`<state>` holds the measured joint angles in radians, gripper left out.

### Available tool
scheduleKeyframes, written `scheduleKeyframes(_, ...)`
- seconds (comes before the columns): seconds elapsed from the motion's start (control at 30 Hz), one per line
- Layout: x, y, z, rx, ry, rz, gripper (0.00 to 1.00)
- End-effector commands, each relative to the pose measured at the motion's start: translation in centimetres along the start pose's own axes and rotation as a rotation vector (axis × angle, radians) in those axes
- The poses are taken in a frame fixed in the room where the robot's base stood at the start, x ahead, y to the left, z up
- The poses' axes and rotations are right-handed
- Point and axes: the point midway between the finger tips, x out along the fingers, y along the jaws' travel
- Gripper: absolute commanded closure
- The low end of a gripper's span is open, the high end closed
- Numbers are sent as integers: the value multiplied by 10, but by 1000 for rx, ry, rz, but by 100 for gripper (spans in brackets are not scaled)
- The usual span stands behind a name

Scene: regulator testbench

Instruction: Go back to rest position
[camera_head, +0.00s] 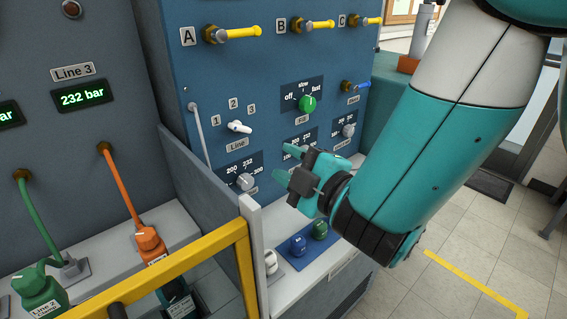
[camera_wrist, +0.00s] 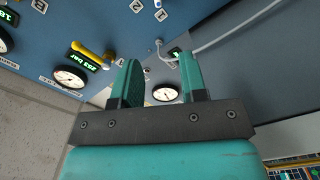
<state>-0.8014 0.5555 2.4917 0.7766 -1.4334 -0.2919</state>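My gripper (camera_head: 286,164) is in front of the blue panel (camera_head: 265,75), at the height of its lower knobs. Its two teal fingers point left toward the panel and stand apart. The wrist view also shows my gripper (camera_wrist: 160,72), open, with a clear gap between the fingers and nothing held. A round white gauge (camera_wrist: 165,93) shows behind that gap. The fingers look clear of the panel, but they hide part of the lower dials in the head view. My arm reaches in from the upper right.
The green knob (camera_head: 307,103) points near "fast". The Line selector (camera_head: 239,127) is left of my gripper. A yellow rail (camera_head: 180,267) crosses the front left. Open floor (camera_head: 465,235) lies at right.

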Motion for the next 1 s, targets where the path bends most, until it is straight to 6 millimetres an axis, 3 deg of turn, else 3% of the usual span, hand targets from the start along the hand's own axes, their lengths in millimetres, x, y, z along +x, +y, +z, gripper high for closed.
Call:
scheduleKeyframes(0.27,-1,4,5,16,-22,5,61)
scheduleKeyframes(0.37,-4,15,21,96,-120,14,61)
scheduleKeyframes(0.53,-29,34,68,413,-441,-8,61)
scheduleKeyframes(0.67,-63,30,82,704,-675,-102,61)
scheduleKeyframes(0.77,-94,21,72,898,-815,-221,61)
scheduleKeyframes(1.0,-177,8,9,1167,-1036,-602,61)
